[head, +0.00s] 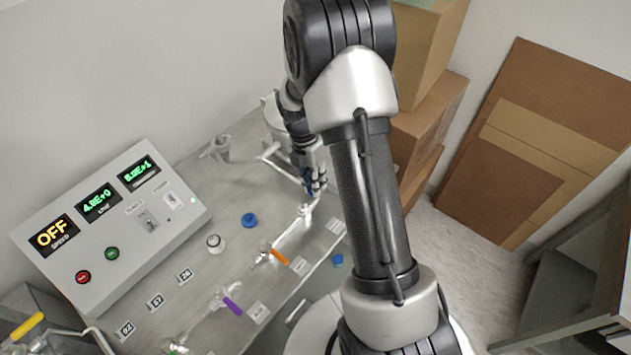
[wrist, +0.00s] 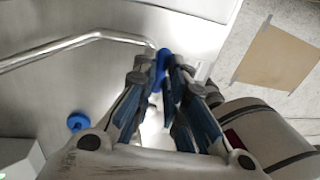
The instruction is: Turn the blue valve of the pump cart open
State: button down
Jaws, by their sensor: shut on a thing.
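The blue valve (wrist: 161,64) shows as a narrow blue handle between my fingertips in the wrist view. It sits at the end of a bent metal pipe (wrist: 60,48). My gripper (wrist: 162,82) is shut on this handle, with a blue-padded finger on each side. In the head view my gripper (head: 314,182) is over the far right part of the pump cart (head: 190,255), at the pipework. There the fingers mostly hide the valve, and its exact angle is hard to tell.
An orange-handled valve (head: 279,257) and a purple-handled valve (head: 232,306) are on nearer pipework. A yellow handle (head: 27,326) is at the lower left. A control box (head: 120,230) reads OFF. A loose-looking blue cap (head: 249,220) is on the cart top. Cardboard boxes (head: 415,120) stand behind.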

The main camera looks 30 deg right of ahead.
jog(key=c, duration=1.6)
grip_release()
jog(key=shift+c, duration=0.2)
jog(key=shift+r, duration=0.1)
notch_tip(320, 180, up, 12)
jog(key=w, duration=0.2)
jog(key=shift+a+f, duration=0.2)
jog(key=shift+a, duration=0.25)
jog(key=shift+w+r, duration=0.1)
